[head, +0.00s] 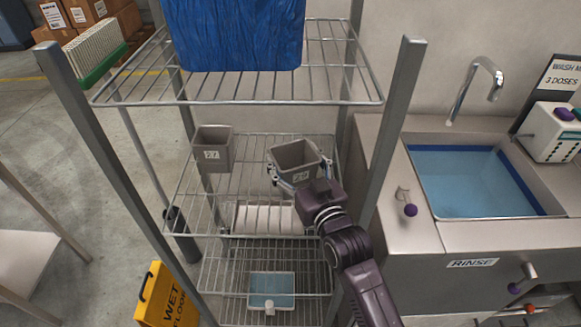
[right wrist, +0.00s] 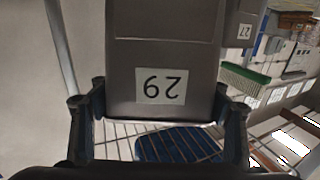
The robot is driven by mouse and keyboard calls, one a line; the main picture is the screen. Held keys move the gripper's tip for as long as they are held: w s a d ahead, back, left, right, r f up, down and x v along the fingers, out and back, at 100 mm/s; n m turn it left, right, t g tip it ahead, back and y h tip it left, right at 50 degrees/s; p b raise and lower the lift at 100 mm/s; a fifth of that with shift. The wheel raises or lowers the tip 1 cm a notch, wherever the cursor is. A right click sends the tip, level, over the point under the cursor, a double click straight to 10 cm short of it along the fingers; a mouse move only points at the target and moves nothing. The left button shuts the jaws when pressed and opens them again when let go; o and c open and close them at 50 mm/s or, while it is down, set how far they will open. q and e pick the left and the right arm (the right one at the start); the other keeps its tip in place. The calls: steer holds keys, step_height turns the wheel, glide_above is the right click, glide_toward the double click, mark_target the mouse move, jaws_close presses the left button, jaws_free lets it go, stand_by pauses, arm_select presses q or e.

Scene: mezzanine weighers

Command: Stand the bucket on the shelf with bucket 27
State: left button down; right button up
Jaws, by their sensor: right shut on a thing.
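The grey bucket (head: 294,155) is upright in my right gripper (head: 298,168), over the right half of the middle wire shelf (head: 240,190). The gripper's fingers close around its sides. In the right wrist view the held bucket (right wrist: 165,45) fills the middle, its label upside down and seeming to read 29. Bucket 27 (head: 211,152) is a similar grey bucket standing at the left of that shelf, apart from the held one. It also shows in the right wrist view (right wrist: 243,32). I cannot tell whether the held bucket's base touches the wires. My left gripper is out of view.
Rack posts (head: 395,120) flank the shelf. Lower shelves hold a pale tray (head: 268,217) and a blue-bottomed tray (head: 271,287). A sink (head: 480,180) is right; a yellow wet-floor sign (head: 163,295) lower left.

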mark_target(301, 181)
step_height(301, 181, down, 2)
steer(key=shift+w+f, duration=0.15)
steer(key=shift+f, duration=0.85)
steer(key=o, duration=1.4)
steer(key=shift+f, duration=0.1)
steer(key=o, duration=0.3)
steer(key=shift+s+d, duration=0.1)
steer(key=shift+s, duration=0.2)
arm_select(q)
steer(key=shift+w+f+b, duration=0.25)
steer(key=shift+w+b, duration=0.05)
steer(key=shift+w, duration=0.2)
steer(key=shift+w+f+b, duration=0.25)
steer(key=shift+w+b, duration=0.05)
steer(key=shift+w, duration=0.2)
arm_select(e)
steer(key=shift+v, duration=3.5)
